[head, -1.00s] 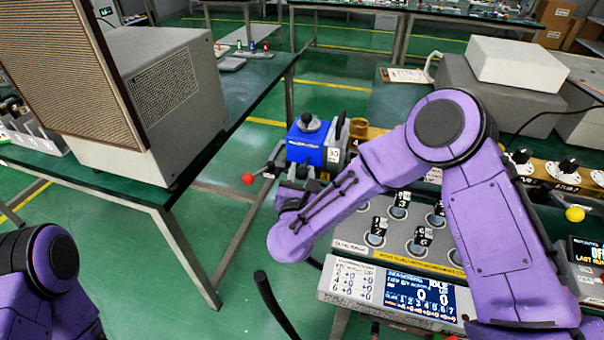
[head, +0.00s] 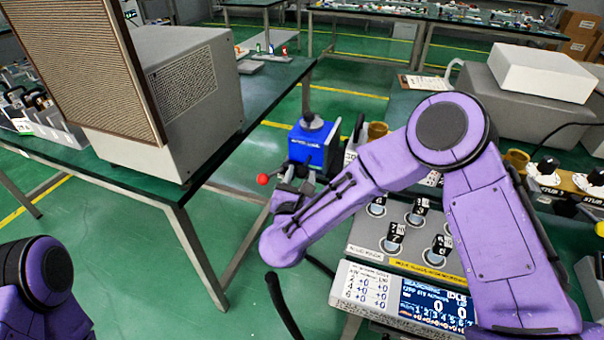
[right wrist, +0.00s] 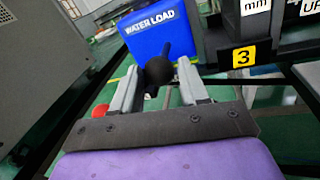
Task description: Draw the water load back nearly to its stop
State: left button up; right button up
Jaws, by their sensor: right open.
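The water load is a blue box (head: 308,146) with a round grey cap on top, at the far left end of the bench hardware in the head view. Its lettered face (right wrist: 160,28) fills the top middle of the right wrist view. A dark rounded handle (right wrist: 158,73) sticks out from it toward my right gripper (right wrist: 162,76). The right gripper's two grey fingers are apart, one on each side of the handle. I cannot tell whether either finger touches it. In the head view the right gripper (head: 294,184) is partly hidden by its own arm. My left gripper is out of view.
A red ball (head: 262,179) is left of my right gripper. A large grey cabinet (head: 185,95) stands on the left table. A control unit with a blue display (head: 437,304) is in front right. Green floor lies open between the tables.

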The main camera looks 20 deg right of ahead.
jog(key=b+v, duration=0.1)
jog(key=v, duration=0.8)
jog(key=shift+d, duration=0.15)
